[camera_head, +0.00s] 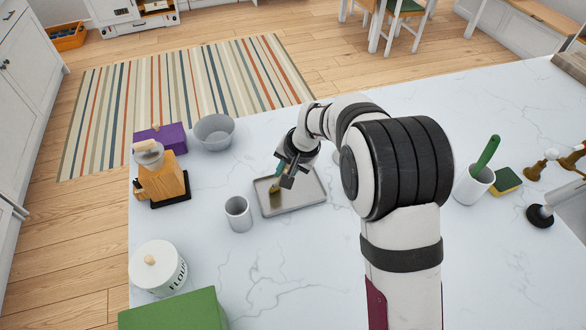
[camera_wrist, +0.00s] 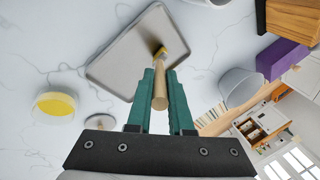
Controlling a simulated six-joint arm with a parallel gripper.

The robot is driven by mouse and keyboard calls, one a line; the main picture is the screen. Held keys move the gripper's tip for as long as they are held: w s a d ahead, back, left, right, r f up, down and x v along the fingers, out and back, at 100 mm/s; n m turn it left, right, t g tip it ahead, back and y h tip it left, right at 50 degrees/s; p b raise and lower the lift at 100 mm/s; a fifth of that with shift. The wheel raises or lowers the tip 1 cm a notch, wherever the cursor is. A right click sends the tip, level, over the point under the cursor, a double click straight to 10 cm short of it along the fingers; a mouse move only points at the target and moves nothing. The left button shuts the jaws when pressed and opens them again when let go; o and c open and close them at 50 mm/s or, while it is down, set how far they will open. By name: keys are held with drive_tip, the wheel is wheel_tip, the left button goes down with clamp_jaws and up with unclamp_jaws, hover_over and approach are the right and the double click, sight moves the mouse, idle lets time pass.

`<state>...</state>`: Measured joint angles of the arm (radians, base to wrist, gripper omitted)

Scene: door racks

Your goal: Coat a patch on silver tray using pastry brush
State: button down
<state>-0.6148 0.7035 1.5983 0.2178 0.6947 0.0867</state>
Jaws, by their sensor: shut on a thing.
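The silver tray (camera_head: 310,190) lies flat on the marble counter, left of my arm; it also shows in the wrist view (camera_wrist: 125,55). My gripper (camera_head: 281,175) is above the tray, pointing down. Its green fingers (camera_wrist: 160,85) are shut on the wooden handle of the pastry brush (camera_wrist: 160,92). The yellowish bristles of the brush (camera_head: 275,189) point down at the tray's left part. I cannot tell whether they touch its surface. No coated patch can be made out on the tray.
A grey cup (camera_head: 238,214) stands close to the tray's left side. A grey bowl (camera_head: 214,132), a purple box (camera_head: 170,137) and a wooden block (camera_head: 165,178) stand farther left. The wrist view shows a yellow-filled round dish (camera_wrist: 56,103). Counter in front of the tray is clear.

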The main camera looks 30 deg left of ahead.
drive_tip(key=w+d, duration=0.5)
drive_tip(key=d, duration=0.5)
drive_tip(key=s+a, duration=0.9)
drive_tip(key=a, duration=0.1)
idle(2.2)
drive_tip(key=shift+s, duration=0.1)
drive_tip(key=shift+r, duration=2.95)
